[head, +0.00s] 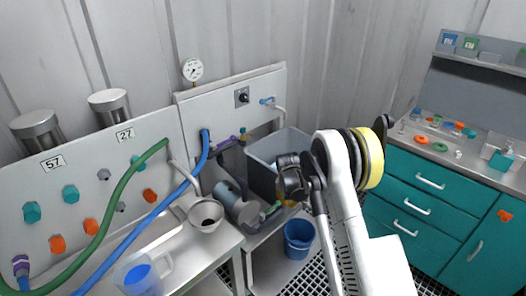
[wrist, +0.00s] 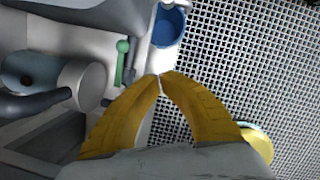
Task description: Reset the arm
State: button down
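My arm reaches forward in the middle of the head view, and its wrist hangs in front of a grey bin (head: 262,150). My gripper (wrist: 161,76) shows in the wrist view as two yellow fingers. Their tips meet, and nothing is visible between them. In the head view the fingers are mostly hidden behind my wrist. The gripper points down over the grated floor (wrist: 250,60), beside the counter edge. A blue bucket (wrist: 168,27) appears just beyond the fingertips, and it also stands on the floor in the head view (head: 298,240).
A panel (head: 90,190) at left carries coloured fittings, with green (head: 125,180) and blue hoses (head: 160,207). Grey vessels (head: 237,203) lie near my wrist, and a white funnel-like cup (head: 206,216) stands on the counter. Teal drawers (head: 425,195) with small items on top stand at right.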

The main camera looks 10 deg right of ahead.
jog(key=s+a+r+m+t, duration=0.1)
jog(key=s+r+m, duration=0.4)
jog(key=r, duration=0.5)
jog(key=s+r+m+t, duration=0.1)
jog(key=s+r+m, duration=0.4)
jog(key=r, duration=0.4)
jog(key=s+a+r+m, duration=0.1)
jog(key=s+r+m, duration=0.4)
jog(key=r, duration=0.5)
jog(key=s+a+r+m+t+y, duration=0.1)
jog(key=s+r+m+t, duration=0.1)
jog(key=s+m, duration=1.2)
jog(key=s, duration=0.8)
jog(key=shift+s+r+m+t, duration=0.2)
jog(key=shift+s+m+t, duration=0.2)
jog(key=shift+a, duration=0.1)
